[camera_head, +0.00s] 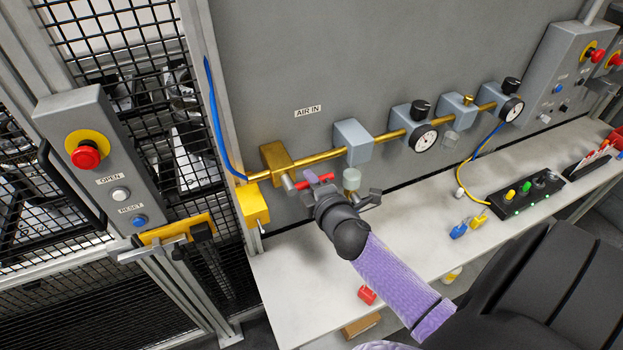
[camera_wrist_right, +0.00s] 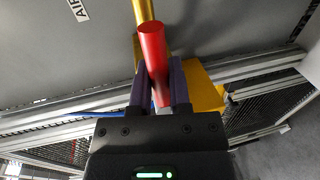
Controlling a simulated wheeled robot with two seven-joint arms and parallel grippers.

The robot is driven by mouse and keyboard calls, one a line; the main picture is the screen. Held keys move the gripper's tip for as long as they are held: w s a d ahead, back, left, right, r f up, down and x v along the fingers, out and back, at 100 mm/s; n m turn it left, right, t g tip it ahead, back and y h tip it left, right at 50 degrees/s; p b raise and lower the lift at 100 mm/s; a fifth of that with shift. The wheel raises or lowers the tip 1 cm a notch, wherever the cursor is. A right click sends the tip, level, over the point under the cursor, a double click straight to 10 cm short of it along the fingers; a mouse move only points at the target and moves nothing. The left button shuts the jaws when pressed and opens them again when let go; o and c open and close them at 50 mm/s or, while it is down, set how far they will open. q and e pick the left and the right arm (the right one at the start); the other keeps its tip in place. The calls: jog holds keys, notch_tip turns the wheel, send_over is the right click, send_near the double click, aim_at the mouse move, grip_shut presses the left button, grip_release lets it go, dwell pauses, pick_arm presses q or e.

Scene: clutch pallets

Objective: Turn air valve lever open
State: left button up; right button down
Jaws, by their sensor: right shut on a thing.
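The red air valve lever (camera_head: 328,178) sticks out by the brass valve body (camera_head: 275,158) at the left end of the brass air pipe (camera_head: 318,155). In the head view it lies roughly parallel to the pipe, a little below it. My right gripper (camera_head: 314,181) is shut on the lever. In the right wrist view the red lever (camera_wrist_right: 153,45) runs between the two purple fingers of the gripper (camera_wrist_right: 159,75), with its round end pointing up the picture. My left gripper is not in view.
Along the pipe to the right sit grey-blue units with gauges (camera_head: 424,138). A yellow block (camera_head: 253,205) hangs below the pipe's left end. A white bench (camera_head: 300,285) runs under it, with a red block (camera_head: 367,295). A mesh fence and button box (camera_head: 95,150) stand left.

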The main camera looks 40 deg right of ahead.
jog(key=shift+r, duration=0.1)
dwell(0.3)
jog(key=c, duration=0.6)
grip_release()
jog(key=shift+s, duration=0.1)
jog(key=v, duration=0.9)
jog(key=shift+s+b, duration=0.3)
jog(key=shift+a, duration=0.1)
